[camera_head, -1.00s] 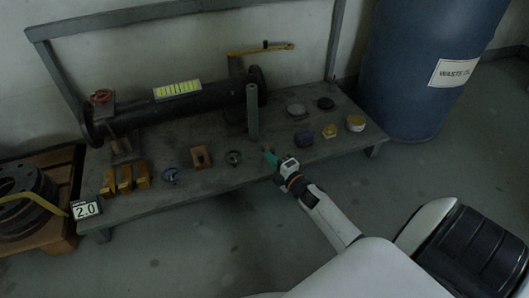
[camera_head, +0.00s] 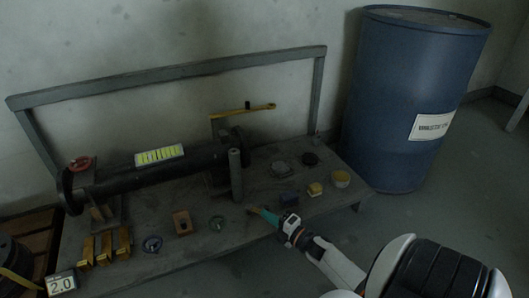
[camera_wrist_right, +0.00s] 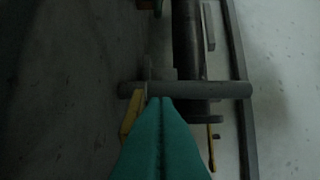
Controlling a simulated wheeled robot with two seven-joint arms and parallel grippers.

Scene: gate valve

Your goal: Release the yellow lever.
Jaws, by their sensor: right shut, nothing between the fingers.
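The yellow lever (camera_head: 248,109) is a thin bar running roughly level above the right end of the dark pipe, with a small dark knob on it. My right gripper (camera_head: 254,211) has teal fingers, shut and empty, low over the front of the bench, below and right of the grey post. It is well apart from the lever. In the right wrist view the shut fingers (camera_wrist_right: 160,102) point at the grey post (camera_wrist_right: 220,90); a thin yellow piece (camera_wrist_right: 212,150), apparently the lever, shows beyond it. My left gripper is not in view.
The upright grey post (camera_head: 236,175) stands in front of the pipe (camera_head: 145,174). Yellow blocks (camera_head: 104,245), a brown block (camera_head: 182,222) and small valve wheels lie on the bench. A blue waste drum (camera_head: 410,90) stands at right. A grey frame rail (camera_head: 170,75) runs behind.

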